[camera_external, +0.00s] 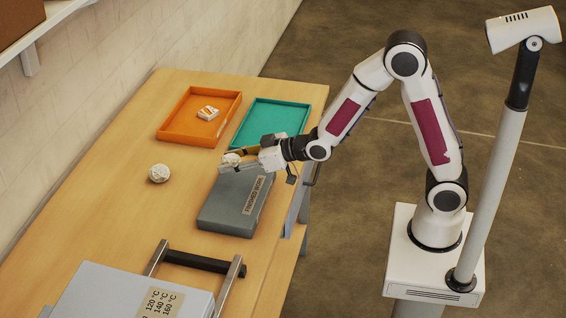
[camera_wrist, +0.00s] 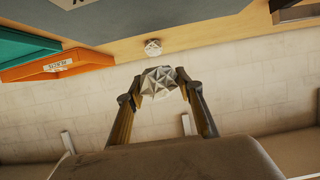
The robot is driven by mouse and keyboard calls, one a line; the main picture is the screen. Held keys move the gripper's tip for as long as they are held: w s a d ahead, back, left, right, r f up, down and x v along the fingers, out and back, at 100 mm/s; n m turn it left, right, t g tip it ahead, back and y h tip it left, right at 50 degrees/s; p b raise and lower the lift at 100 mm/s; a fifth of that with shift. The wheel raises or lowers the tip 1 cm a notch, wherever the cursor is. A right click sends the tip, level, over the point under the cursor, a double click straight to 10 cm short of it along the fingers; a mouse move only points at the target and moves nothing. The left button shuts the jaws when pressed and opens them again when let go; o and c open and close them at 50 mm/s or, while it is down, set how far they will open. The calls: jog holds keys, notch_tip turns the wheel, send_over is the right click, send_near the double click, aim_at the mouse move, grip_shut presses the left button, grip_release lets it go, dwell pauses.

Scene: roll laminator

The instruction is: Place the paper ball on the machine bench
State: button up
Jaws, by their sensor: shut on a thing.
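My gripper (camera_external: 236,164) is shut on a crumpled white paper ball (camera_external: 231,159), held in the air over the far end of the grey block. In the wrist view the held ball (camera_wrist: 158,82) sits between both fingertips. A second white paper ball (camera_external: 159,173) rests on the wooden bench top (camera_external: 120,222) to the left, apart from my gripper. It also shows beyond the held ball in the wrist view (camera_wrist: 152,47). I cannot tell which surface bears the name machine bench.
An orange tray (camera_external: 170,136) holds a small white labelled item (camera_external: 208,113). A teal tray (camera_external: 290,104) stands beside it. A grey block (camera_external: 222,215) with a label lies below my gripper. A grey machine (camera_external: 110,295) with a dark bar (camera_external: 197,262) stands at the front.

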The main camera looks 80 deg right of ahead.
jog(key=shift+a+f, duration=0.15)
jog(key=shift+a, duration=0.25)
jog(key=a+f, duration=0.1)
jog(key=a, duration=0.1)
jog(key=shift+w+a+f+n+y, duration=0.2)
jog(key=shift+a+f+n+y, duration=0.1)
jog(key=shift+f+y, duration=0.1)
jog(key=shift+w+a+f, duration=0.15)
jog(key=shift+w+a, duration=0.95)
jog(key=w+a+r+m+h, duration=0.2)
jog(key=w+a+h, duration=0.1)
jog(key=w, duration=0.5)
jog(key=w+a+r+m+g+h, duration=0.1)
jog(key=w+a+r+m+h, duration=0.1)
jog(key=w, duration=0.7)
jog(key=shift+a+m+h, duration=0.55)
jog(key=shift+m+h, duration=0.05)
jog(key=shift+m, duration=0.1)
jog(key=shift+f, duration=0.15)
jog(key=shift+f, duration=3.05)
